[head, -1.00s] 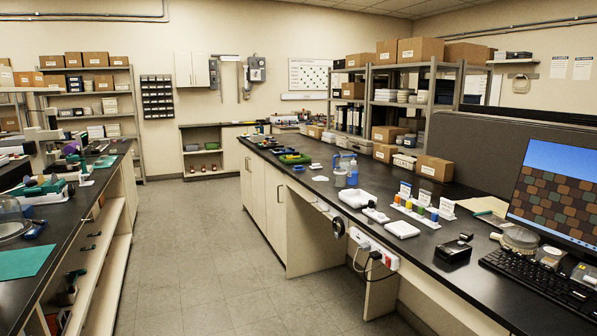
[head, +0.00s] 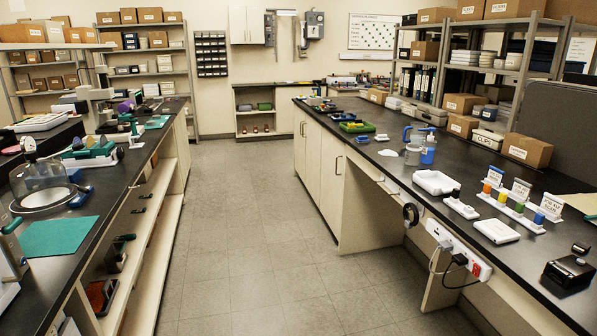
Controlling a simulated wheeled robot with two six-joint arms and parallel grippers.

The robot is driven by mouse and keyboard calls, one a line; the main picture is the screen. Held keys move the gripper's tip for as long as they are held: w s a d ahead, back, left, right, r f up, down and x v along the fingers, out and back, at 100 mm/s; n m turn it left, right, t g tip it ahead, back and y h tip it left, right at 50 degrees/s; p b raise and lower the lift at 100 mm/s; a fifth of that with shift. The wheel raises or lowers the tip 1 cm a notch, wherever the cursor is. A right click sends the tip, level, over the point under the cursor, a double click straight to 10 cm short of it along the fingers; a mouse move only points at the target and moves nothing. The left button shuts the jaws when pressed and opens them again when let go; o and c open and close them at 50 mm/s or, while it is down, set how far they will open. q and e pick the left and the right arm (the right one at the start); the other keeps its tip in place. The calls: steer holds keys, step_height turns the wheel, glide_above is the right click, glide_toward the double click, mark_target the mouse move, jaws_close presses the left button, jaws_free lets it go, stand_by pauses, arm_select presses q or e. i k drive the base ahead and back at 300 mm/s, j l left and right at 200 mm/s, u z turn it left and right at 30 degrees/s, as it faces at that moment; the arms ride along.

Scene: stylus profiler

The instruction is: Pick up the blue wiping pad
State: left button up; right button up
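I cannot pick out the blue wiping pad for sure. A small dark blue object (head: 80,197) lies on the left bench beside the glass dome (head: 42,182), close to a flat teal mat (head: 55,237). A small blue item (head: 361,139) also lies on the right bench by the green trays. Both are too small to identify. Neither of my grippers is in view.
The left bench (head: 120,195) and right bench (head: 465,170) have dark tops with equipment along them. The tiled aisle (head: 260,240) between is clear.

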mark_target(361, 139)
steer(key=i+u, duration=0.1)
steer(key=i, duration=1.9)
steer(key=i+z, duration=0.2)
steer(key=i, duration=0.3)
steer(key=i+j+z, duration=0.2)
steer(key=i, duration=0.3)
steer(key=i+j+z, duration=0.2)
steer(key=i, duration=0.3)
steer(key=i+j+z, duration=0.15)
steer(key=i+j, duration=0.2)
steer(key=i, duration=0.15)
